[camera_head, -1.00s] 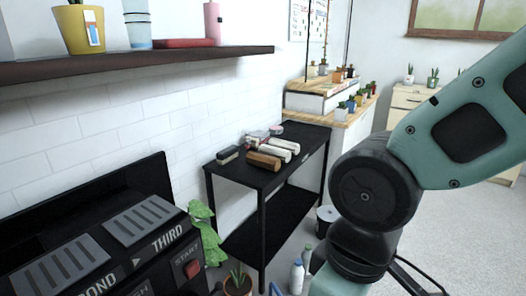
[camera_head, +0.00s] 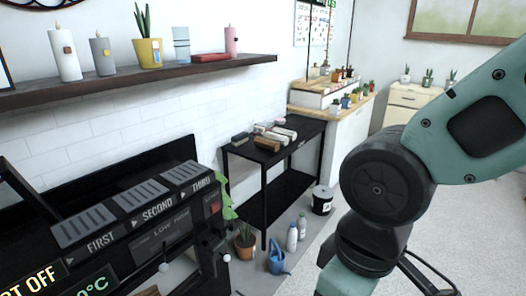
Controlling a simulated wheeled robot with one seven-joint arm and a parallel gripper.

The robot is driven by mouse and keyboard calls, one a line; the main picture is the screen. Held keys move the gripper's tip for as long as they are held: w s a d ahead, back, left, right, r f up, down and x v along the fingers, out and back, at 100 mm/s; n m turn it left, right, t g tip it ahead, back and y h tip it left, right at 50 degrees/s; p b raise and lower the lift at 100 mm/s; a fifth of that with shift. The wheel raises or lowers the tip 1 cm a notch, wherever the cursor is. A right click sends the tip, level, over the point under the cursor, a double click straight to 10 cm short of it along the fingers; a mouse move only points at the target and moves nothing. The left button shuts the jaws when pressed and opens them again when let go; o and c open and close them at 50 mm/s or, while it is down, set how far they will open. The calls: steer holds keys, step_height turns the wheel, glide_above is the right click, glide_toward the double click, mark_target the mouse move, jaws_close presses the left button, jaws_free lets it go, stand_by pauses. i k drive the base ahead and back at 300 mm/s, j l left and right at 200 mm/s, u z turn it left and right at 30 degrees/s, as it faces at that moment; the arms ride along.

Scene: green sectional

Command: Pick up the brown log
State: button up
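The brown log (camera_head: 266,143) lies on the top of a black two-tier table (camera_head: 246,154), towards its front left part. Pale, whitish logs (camera_head: 284,133) lie beside it on the right and behind. A dark block (camera_head: 240,138) lies to its left. My teal and black arm fills the right side of the head view, well to the right of the table. My gripper is outside the picture.
A black appliance with labelled panels (camera_head: 142,240) stands at the front left. A wall shelf (camera_head: 150,80) holds candles and a potted plant. A blue watering can (camera_head: 277,258), bottles (camera_head: 292,237) and a black bucket (camera_head: 321,200) stand on the floor by the table.

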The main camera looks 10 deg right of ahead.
mark_target(261, 142)
steer(key=k+u, duration=0.15)
steer(key=u, duration=1.55)
steer(key=l+u, duration=0.3)
steer(key=u, duration=0.2)
steer(key=l+u, duration=0.3)
steer(key=u, duration=0.15)
steer(key=k+l+u, duration=0.1)
steer(key=l+u, duration=0.2)
steer(key=u, duration=0.2)
steer(key=k+l, duration=0.3)
steer(key=l, duration=0.35)
steer(key=k+l, duration=0.25)
steer(key=l, duration=0.4)
steer(key=k+l, duration=0.3)
steer(key=l, duration=0.35)
steer(key=k+l, duration=0.25)
steer(key=l, duration=0.4)
steer(key=k+l, duration=0.3)
steer(key=l, duration=0.35)
steer(key=k+l, duration=0.25)
steer(key=l, duration=0.4)
steer(key=k+l, duration=0.3)
steer(key=l, duration=0.3)
steer(key=k+l, duration=0.25)
steer(key=l, duration=0.4)
